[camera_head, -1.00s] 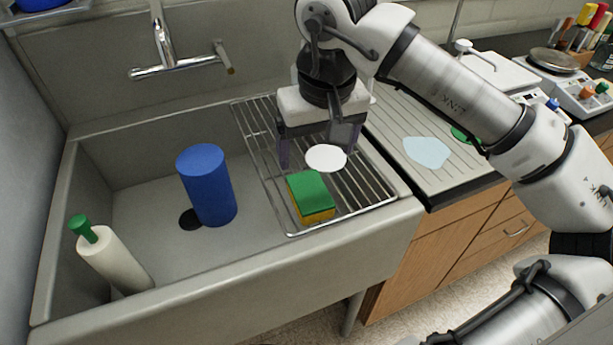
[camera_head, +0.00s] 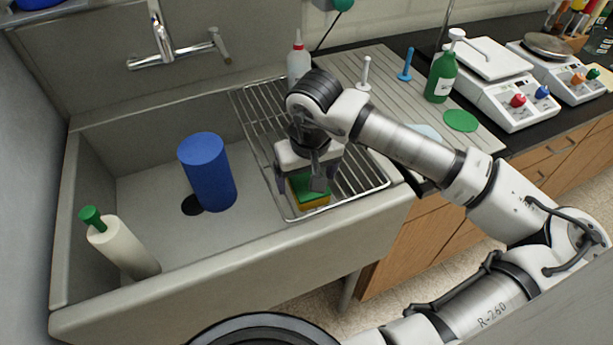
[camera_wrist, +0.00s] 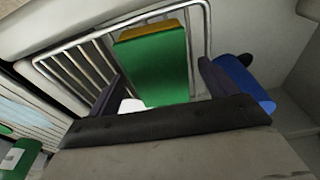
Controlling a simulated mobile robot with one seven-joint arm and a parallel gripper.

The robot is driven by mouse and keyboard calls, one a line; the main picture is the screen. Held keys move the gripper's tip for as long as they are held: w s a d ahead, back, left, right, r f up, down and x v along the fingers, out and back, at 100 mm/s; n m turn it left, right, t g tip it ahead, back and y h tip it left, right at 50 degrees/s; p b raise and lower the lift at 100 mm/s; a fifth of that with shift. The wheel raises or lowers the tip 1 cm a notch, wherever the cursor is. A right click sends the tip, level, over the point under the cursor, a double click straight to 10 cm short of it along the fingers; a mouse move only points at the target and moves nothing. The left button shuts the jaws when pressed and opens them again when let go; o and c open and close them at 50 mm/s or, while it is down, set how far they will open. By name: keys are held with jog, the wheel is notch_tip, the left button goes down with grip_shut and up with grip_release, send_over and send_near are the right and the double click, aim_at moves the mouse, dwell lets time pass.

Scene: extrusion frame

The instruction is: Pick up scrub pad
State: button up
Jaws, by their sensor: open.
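The scrub pad (camera_head: 311,193) is a block with a green top and a yellow lower layer. It lies on the wire rack over the right part of the sink. My gripper (camera_head: 299,186) is open and low over the pad, partly hiding it in the head view. In the wrist view the pad (camera_wrist: 156,68) shows between the two dark fingers of my gripper (camera_wrist: 160,90), with visible gaps at its sides near the fingertips. I cannot tell whether either finger touches it.
The wire rack (camera_head: 350,197) spans the sink (camera_head: 150,275). A blue cylinder (camera_head: 207,172) and a white bottle with a green cap (camera_head: 124,250) stand in the basin to the left. Bottles and scales stand on the right counter.

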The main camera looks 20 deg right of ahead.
jog(key=shift+f, duration=0.45)
jog(key=shift+c, duration=0.3)
jog(key=c, duration=1)
jog(key=shift+r, duration=0.15)
